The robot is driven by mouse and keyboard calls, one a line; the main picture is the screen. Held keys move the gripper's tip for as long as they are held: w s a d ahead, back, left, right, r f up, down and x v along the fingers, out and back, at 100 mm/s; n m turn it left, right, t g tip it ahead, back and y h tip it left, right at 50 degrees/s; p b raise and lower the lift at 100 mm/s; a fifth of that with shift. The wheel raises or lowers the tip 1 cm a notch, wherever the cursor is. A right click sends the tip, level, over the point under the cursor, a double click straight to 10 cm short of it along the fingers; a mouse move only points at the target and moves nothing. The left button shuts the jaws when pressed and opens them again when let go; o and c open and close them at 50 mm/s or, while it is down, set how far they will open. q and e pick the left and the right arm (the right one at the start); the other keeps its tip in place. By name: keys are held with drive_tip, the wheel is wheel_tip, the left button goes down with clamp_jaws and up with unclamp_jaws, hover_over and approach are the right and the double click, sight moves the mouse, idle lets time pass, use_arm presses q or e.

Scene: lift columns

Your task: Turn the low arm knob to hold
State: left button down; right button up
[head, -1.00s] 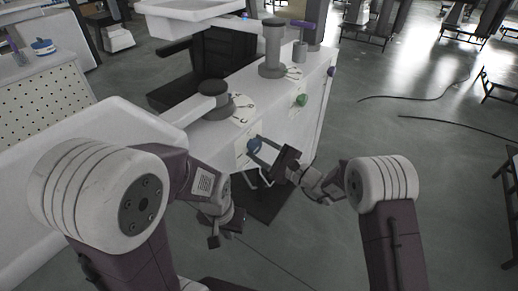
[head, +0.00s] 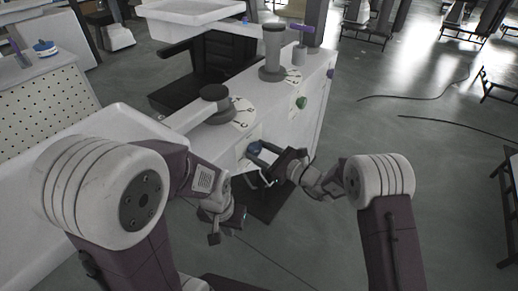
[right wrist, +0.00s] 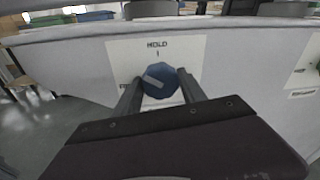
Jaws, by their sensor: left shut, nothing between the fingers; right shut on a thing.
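The low arm knob (head: 254,148) is a blue faceted knob on the white side panel of the column unit. In the right wrist view the knob (right wrist: 160,82) sits on a white label plate (right wrist: 186,50) with "HOLD" and a tick above it. A second word at the left is partly hidden. A pale bar on the knob's face lies slanted, not in line with the tick. My right gripper (right wrist: 160,92) is shut on the knob, one finger on each side; it also shows in the head view (head: 262,157). My left gripper (head: 214,239) is shut and empty, low and away from the panel.
A green knob (head: 302,102) is farther along the same panel. Two grey columns, the nearer (head: 215,103) and the farther (head: 273,52), stand on the unit's top. A white tray (head: 190,14) is behind. The floor at right is open, with dark cables (head: 420,97).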

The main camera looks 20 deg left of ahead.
drive_tip(key=m+p, duration=0.1)
drive_tip(key=m, duration=0.1)
drive_tip(key=m+p, duration=0.1)
drive_tip(key=m, duration=0.1)
drive_tip(key=m+p, duration=0.1)
drive_tip(key=m, duration=0.1)
drive_tip(key=shift+w+d+r+g+p, duration=0.1)
drive_tip(key=shift+w+r+g+p, duration=0.05)
drive_tip(key=shift+r+g+p, duration=0.2)
drive_tip(key=shift+f+m+g+p, duration=0.15)
drive_tip(key=shift+m+g+p, duration=0.1)
drive_tip(key=shift+m+p, duration=0.6)
drive_tip(key=shift+f+m+g+p, duration=0.15)
drive_tip(key=shift+m+p, duration=0.3)
drive_tip(key=shift+m, duration=0.7)
drive_tip(key=o, duration=1.3)
drive_tip(key=shift+o, duration=0.2)
drive_tip(key=shift+d, duration=0.1)
drive_tip(key=p+v, duration=0.1)
drive_tip(key=v, duration=0.8)
